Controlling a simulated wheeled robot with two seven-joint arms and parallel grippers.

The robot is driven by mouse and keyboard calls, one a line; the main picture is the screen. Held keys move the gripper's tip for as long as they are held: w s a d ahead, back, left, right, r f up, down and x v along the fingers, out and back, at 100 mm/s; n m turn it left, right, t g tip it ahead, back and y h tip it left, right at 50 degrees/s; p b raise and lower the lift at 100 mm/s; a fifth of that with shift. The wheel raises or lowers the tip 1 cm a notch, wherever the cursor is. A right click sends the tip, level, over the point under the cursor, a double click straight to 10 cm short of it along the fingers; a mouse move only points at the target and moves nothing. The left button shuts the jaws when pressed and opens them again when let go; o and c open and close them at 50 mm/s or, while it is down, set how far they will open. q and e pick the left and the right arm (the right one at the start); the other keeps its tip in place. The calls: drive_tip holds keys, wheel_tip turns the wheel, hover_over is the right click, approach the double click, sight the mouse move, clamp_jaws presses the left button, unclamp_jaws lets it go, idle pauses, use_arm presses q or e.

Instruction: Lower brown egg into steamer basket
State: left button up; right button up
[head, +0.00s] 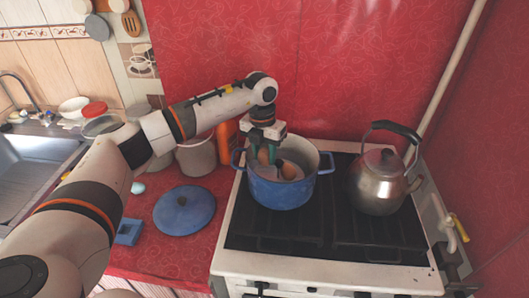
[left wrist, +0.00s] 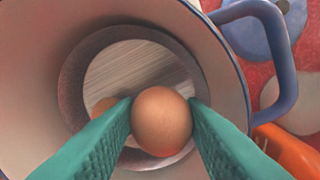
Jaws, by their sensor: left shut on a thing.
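The brown egg (left wrist: 160,121) is between the teal fingers of my left gripper (left wrist: 160,118), which is shut on it. In the head view my left gripper (head: 269,153) points down into the open blue pot (head: 283,194) on the stove. In the left wrist view the egg is in front of a round, shiny metal surface (left wrist: 135,68) inside the pot, seemingly the steamer basket. A brownish patch beside the left finger may be a reflection or another egg. I cannot tell whether the egg touches the metal. My right gripper is out of view.
A steel kettle (head: 380,182) stands on the stove (head: 275,238) right of the pot. A blue lid (head: 184,210) lies on the red counter to the left. A pale pot (head: 197,157) and an orange container (head: 227,135) stand behind it.

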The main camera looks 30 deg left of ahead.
sight(263, 149)
use_arm(q)
drive_tip(key=o, duration=0.7)
drive_tip(key=r, duration=0.4)
drive_tip(key=r+b, duration=0.1)
drive_tip(key=r, duration=0.3)
drive_tip(key=r+b, duration=0.1)
drive_tip(key=r, duration=0.3)
drive_tip(key=shift+a, duration=0.25)
